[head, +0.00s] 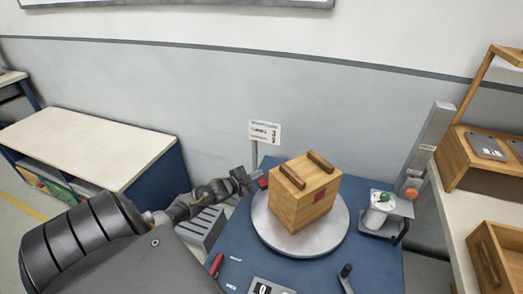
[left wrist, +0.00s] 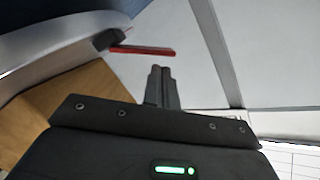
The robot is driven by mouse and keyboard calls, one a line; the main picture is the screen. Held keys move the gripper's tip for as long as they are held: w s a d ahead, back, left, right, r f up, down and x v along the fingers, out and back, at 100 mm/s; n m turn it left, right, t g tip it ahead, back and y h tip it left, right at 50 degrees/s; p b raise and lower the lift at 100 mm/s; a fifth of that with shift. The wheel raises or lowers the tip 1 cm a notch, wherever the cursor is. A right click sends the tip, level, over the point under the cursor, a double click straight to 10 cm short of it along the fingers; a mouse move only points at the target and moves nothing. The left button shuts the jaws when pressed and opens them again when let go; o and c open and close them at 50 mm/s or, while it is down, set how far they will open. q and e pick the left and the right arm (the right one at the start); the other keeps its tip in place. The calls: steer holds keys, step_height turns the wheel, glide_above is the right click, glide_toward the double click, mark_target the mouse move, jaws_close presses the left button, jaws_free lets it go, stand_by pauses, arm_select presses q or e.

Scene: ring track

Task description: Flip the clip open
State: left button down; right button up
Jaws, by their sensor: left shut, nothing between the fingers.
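A small red clip (head: 263,182) sits at the left edge of the round grey turntable (head: 334,240), beside a wooden box. In the left wrist view the red clip (left wrist: 145,50) is a thin bar reaching out from a dark mount by the turntable rim. My left gripper (head: 246,178) is just left of the clip. In its wrist view my left gripper (left wrist: 161,70) has its fingers together and empty, with the tips close to the bar; I cannot tell whether they touch it. My right gripper is out of view.
The wooden box (head: 298,208) with two bars on top stands on the turntable. A sign (head: 265,132) on a post rises behind the clip. A second red lever (head: 216,264) is at the front left of the blue table (head: 375,262). A white canister (head: 379,212) stands right.

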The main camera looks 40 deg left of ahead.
arm_select(q)
steer(key=shift+r, duration=0.1)
steer(key=s+d+r+p, duration=0.1)
steer(key=s+r+p, duration=0.2)
steer(key=s, duration=0.7)
step_height(320, 180, up, 2)
steer(key=shift+s+d+r+p, duration=0.1)
steer(key=shift+s+d+p, duration=0.1)
steer(key=shift+p, duration=0.1)
